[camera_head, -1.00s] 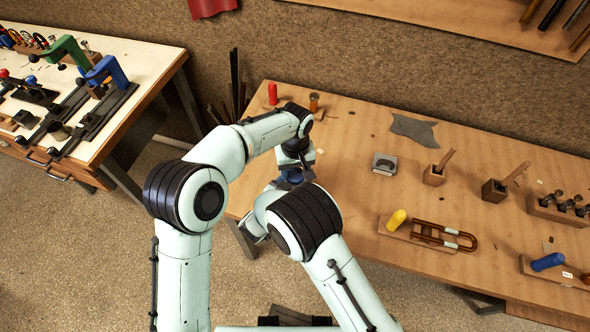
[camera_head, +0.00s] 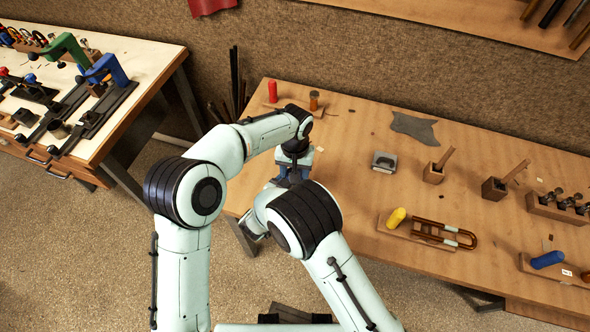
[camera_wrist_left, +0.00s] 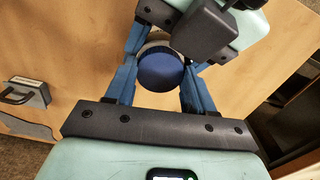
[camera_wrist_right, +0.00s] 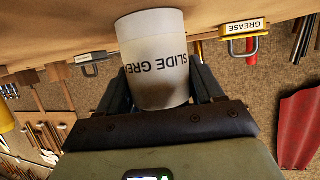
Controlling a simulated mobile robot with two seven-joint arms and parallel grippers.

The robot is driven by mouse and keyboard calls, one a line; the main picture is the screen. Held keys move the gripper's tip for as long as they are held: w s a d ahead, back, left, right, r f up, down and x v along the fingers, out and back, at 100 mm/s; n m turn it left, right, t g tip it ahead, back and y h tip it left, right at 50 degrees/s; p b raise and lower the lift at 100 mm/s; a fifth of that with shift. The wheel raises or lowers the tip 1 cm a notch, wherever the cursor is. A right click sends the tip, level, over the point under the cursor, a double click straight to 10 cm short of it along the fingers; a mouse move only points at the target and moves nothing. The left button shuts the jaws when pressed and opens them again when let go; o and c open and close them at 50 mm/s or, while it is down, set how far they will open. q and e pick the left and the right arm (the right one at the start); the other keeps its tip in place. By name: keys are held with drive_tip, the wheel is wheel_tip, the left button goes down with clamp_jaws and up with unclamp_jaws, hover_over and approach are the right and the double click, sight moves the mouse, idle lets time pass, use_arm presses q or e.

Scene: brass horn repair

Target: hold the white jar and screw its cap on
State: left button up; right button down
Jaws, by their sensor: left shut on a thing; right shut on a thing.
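The white jar (camera_wrist_right: 155,55), lettered "SLIDE GRE…", stands between the fingers of my right gripper (camera_wrist_right: 158,85), which is shut on it. The right wrist view is upside down, and the jar's top end is hidden behind the gripper. The blue cap (camera_wrist_left: 160,70) lies between the fingers of my left gripper (camera_wrist_left: 160,62), which is shut on it. The cap is over the jar, whose pale rim (camera_wrist_left: 150,46) shows past it; I cannot tell how far it is threaded. In the head view my left gripper (camera_head: 291,172) points down; the jar is hidden behind my arms.
The wooden bench (camera_head: 340,190) lies beneath and right of my grippers. A second bench (camera_head: 120,45) stands at left.

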use_arm(q)
drive_tip(key=m, duration=0.5)
drive_tip(key=o, duration=1)
drive_tip(key=shift+r, duration=0.1)
drive_tip(key=shift+r, duration=2.2)
drive_tip(key=shift+o, duration=0.3)
